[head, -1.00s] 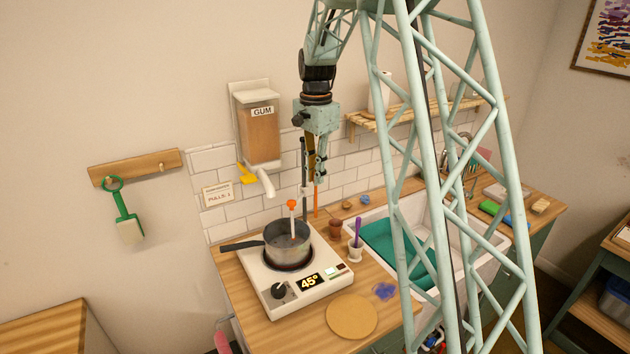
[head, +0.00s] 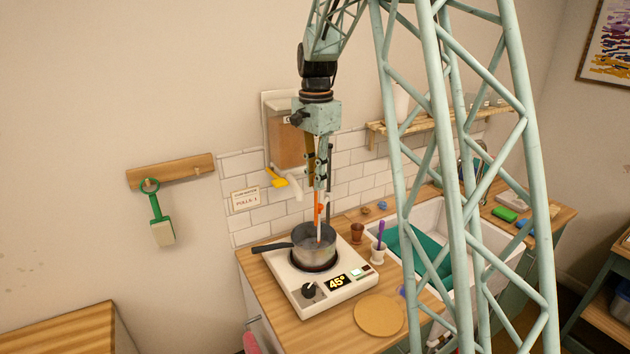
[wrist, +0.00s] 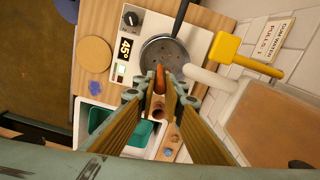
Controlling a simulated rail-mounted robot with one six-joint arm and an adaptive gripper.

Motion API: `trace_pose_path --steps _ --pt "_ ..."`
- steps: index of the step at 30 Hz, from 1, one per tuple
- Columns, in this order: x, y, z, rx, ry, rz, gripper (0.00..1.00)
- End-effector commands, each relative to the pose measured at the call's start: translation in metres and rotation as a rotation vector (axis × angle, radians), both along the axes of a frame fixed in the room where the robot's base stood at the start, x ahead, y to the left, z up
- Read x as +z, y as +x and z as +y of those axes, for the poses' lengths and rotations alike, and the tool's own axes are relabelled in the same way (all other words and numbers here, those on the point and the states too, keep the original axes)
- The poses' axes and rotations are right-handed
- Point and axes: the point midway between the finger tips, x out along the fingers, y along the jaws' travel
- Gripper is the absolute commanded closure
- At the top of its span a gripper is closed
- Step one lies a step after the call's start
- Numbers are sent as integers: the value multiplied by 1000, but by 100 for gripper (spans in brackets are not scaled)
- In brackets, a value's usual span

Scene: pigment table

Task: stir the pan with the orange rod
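The grey pan (head: 302,254) stands on the white hot plate (head: 300,294), its dark handle toward the left. It also shows in the wrist view (wrist: 150,52). A white stick stands upright in it (head: 319,234). My gripper (head: 319,186) is above the pan, pointing down. Its fingers are shut on the orange rod (head: 316,212), which hangs below them over the pan. The rod also shows between the fingertips in the wrist view (wrist: 160,76). The rod overlaps the white stick's top, and I cannot tell whether its lower end is inside the pan.
A yellow-levered gum dispenser (head: 286,145) is on the wall close behind. A brown cup (head: 357,233) and a white pot with a purple tool (head: 378,254) stand right of the pan. A round board (head: 379,315) lies in front, and a sink (head: 482,258) is farther right.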

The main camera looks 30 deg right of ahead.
Motion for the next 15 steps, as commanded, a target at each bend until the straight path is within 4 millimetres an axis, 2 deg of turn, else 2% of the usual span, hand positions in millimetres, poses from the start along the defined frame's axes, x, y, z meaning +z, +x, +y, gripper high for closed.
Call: trace_pose_path --steps 15 --pt "-5 0 0 0 0 0 94"
